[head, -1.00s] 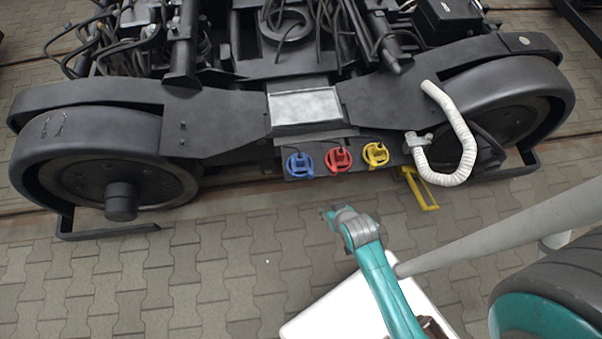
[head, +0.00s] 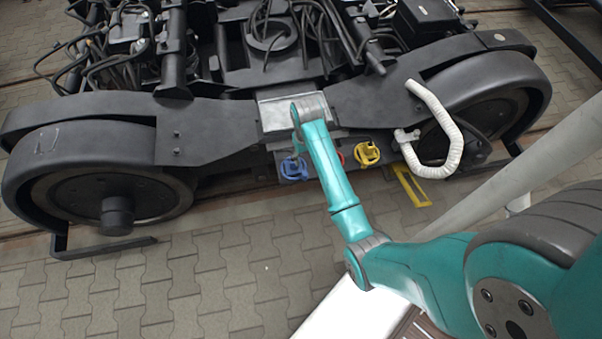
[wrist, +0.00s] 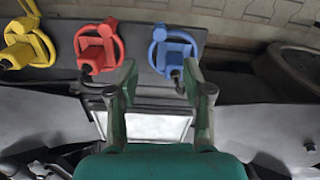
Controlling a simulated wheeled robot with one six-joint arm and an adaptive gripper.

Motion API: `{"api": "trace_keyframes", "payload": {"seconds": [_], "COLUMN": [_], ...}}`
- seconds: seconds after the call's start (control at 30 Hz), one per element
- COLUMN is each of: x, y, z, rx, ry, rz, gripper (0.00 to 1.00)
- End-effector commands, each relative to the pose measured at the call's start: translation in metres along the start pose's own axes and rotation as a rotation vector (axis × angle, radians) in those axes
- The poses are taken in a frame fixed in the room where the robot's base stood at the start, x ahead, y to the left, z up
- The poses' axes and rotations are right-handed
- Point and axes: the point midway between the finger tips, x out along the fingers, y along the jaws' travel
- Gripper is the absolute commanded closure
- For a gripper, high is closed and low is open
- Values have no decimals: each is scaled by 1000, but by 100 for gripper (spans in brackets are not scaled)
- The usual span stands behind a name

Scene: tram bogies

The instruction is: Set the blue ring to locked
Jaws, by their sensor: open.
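The blue ring (head: 293,168) sits on a dark panel at the lower middle of the bogie frame. In the wrist view the blue ring (wrist: 174,54) surrounds a blue block with a dark cable below it. My gripper (wrist: 158,76) is open and empty, its two fingers pointing at the panel. The right finger is close to the blue ring's lower edge; I cannot tell whether it touches. The ring's position marking is too small to read.
A red ring (wrist: 98,48) and a yellow ring (wrist: 28,44) stand beside the blue one. A silver plate (wrist: 145,126) lies behind them. A white hose (head: 440,130) hangs at the right, near a yellow handle (head: 411,187).

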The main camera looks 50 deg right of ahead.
Motion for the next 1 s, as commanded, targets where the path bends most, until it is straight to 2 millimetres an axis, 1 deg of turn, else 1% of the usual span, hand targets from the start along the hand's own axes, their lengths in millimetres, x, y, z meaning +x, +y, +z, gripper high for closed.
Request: {"api": "trace_keyframes", "payload": {"seconds": [0.17,0.4,0.6,0.8,1.0], "x": [18,61,90,104,107], "y": [0,0,0,0,0], "z": [1,1,0,0,0], "rx": [0,0,0,0,0], "ry": [-4,-3,-1,1,1], "rz": [0,0,0,0,0], "gripper": [50,50,50,50,50]}}
